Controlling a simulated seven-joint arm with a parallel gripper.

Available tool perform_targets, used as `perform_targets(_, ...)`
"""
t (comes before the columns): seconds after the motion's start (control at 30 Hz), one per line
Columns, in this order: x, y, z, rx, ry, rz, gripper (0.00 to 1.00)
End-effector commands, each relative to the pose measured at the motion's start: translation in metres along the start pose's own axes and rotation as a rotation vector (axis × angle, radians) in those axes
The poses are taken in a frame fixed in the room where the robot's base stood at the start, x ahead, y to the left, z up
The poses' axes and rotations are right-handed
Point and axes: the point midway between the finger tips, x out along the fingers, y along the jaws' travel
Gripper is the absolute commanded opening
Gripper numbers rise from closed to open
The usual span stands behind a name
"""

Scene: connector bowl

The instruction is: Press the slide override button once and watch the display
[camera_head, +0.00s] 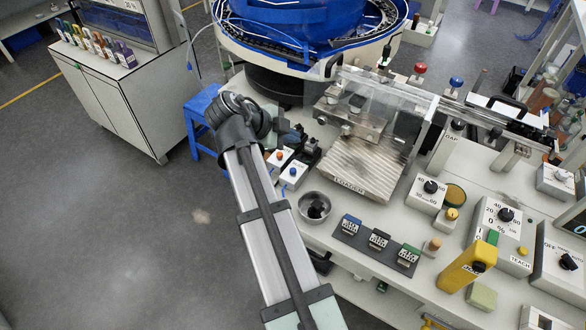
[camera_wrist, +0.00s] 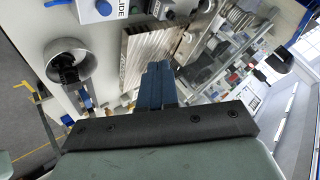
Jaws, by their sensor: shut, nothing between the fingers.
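A small white box with a blue button (camera_wrist: 104,8) sits at the top edge of the wrist view, cut off, with a label ending in "LIDE". In the head view the blue button (camera_head: 293,173) is on a white box beside a similar box with an orange button (camera_head: 279,155). My gripper (camera_wrist: 158,66) is shut and empty, its blue fingertips over the ribbed metal plate in the wrist view, apart from the blue button. In the head view my arm mostly hides the gripper. I cannot tell which item is the display.
A metal bowl (camera_head: 315,206) with dark parts stands near the front edge. The ribbed loader plate (camera_head: 356,168) has a clear guard above it. Several small labelled blocks sit on a dark strip (camera_head: 362,241). Knob boxes and a yellow case (camera_head: 467,266) crowd the right.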

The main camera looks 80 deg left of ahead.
Motion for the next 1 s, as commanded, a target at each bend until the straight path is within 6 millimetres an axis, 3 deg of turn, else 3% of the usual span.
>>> perform_targets(0.53, 0.003, 0.005, 0.004, 0.005, 0.003, 0.005, 0.00)
perform_targets(1.0, 0.039, 0.031, 0.030, 0.005, 0.003, 0.005, 0.00)
